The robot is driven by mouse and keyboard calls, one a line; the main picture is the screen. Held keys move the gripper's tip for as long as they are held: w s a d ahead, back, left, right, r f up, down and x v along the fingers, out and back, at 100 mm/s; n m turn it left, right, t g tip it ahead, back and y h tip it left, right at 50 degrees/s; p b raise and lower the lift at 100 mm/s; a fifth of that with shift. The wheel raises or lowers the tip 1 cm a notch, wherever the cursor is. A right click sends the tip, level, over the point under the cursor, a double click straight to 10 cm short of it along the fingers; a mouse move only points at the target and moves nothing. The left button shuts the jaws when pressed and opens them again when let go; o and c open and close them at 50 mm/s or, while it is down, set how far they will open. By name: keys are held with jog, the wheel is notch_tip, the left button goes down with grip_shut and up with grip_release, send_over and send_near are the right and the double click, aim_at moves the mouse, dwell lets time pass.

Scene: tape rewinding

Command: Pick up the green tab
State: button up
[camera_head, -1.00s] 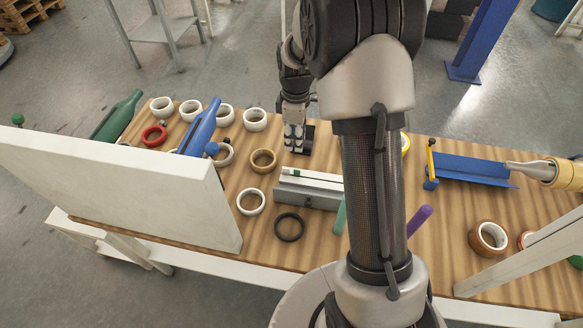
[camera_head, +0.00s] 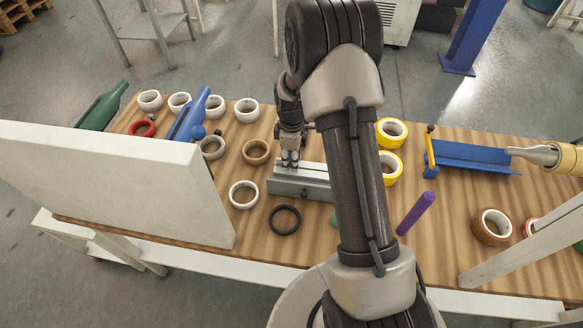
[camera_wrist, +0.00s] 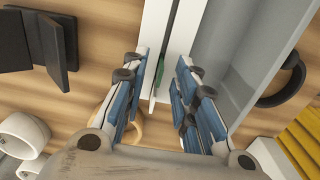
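The green tab (camera_wrist: 158,74) shows in the wrist view as a small green piece at the edge of a pale strip on the grey metal holder (camera_head: 300,190). My gripper (camera_wrist: 162,72) is open, with a blue-padded finger on each side of the tab and gaps left between. In the head view my gripper (camera_head: 290,162) is pointed down at the left end of the holder and hides the tab. Whether a finger touches the holder cannot be told.
A black ring (camera_head: 285,220), a white roll (camera_head: 244,194) and a brown roll (camera_head: 256,152) lie close to the holder. Yellow rolls (camera_head: 391,131) and a purple stick (camera_head: 416,213) are to its right. A large white panel (camera_head: 110,185) stands at the left.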

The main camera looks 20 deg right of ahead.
jog(key=shift+f, duration=0.4)
jog(key=shift+r, duration=0.1)
jog(key=shift+c, duration=0.4)
grip_shut()
